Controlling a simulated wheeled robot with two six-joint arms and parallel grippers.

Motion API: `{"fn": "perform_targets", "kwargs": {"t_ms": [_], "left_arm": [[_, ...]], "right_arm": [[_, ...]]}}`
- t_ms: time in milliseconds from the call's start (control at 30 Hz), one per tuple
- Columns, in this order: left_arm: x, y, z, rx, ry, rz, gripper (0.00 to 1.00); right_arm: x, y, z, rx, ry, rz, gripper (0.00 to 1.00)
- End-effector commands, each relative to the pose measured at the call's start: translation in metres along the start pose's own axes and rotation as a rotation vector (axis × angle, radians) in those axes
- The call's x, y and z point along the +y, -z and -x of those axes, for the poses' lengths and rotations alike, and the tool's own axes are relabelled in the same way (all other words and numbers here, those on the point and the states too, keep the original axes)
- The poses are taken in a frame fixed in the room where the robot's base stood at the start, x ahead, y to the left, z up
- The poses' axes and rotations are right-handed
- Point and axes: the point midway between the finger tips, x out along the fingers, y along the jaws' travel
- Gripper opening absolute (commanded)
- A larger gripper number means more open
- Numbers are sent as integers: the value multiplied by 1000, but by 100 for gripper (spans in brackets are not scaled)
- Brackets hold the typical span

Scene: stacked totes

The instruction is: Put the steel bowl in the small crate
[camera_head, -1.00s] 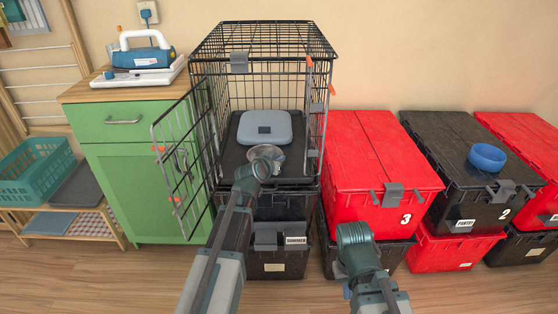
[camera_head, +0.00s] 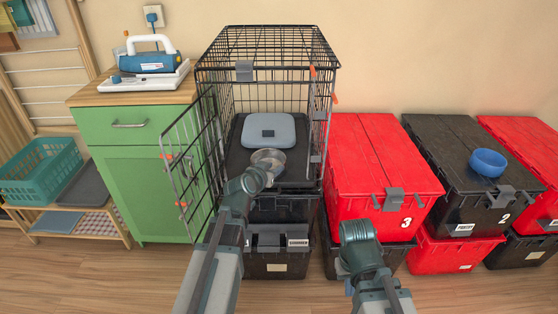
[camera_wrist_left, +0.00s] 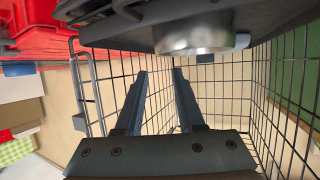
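The steel bowl (camera_head: 268,159) sits inside the small wire crate (camera_head: 243,72), on the dark tray floor near the front opening. A grey-blue cushion (camera_head: 268,131) lies behind it. The crate door (camera_head: 190,165) stands open to the left. My left gripper (camera_head: 267,177) is at the crate's front, just in front of the bowl. In the left wrist view its two fingers (camera_wrist_left: 159,75) are apart with nothing between them, and the bowl (camera_wrist_left: 195,36) is clear of them. My right gripper (camera_head: 349,286) hangs low before the red tote; its fingers are not clearly visible.
The crate stands on black totes (camera_head: 283,240). A red tote (camera_head: 380,165) marked 3 is to its right, then a black tote (camera_head: 450,150) with a blue bowl (camera_head: 487,162). A green cabinet (camera_head: 142,185) with an iron (camera_head: 150,58) is at left, close to the open door.

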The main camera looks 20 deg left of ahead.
Motion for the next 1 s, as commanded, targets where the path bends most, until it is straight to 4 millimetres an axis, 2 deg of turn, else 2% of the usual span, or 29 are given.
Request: {"fn": "perform_targets", "kwargs": {"t_ms": [33, 233, 667, 767, 833, 900, 1000], "left_arm": [[1, 2, 13, 0, 1, 2, 38], [0, 0, 34, -1, 0, 1, 38], [4, -2, 38, -9, -9, -1, 38], [34, -17, 36, -84, -73, -15, 38], [74, -41, 38, -201, -151, -34, 38], [120, -76, 48, -370, -228, -64, 38], [167, -126, 76, -632, -274, -112, 38]], "right_arm": [[0, 0, 6, 0, 1, 0, 0], [1, -1, 14, 0, 3, -1, 0], [1, -1, 15, 0, 3, -1, 0], [1, -1, 15, 0, 3, -1, 0], [1, -1, 15, 0, 3, -1, 0], [1, -1, 15, 0, 3, -1, 0], [1, -1, 15, 0, 3, -1, 0]]}}
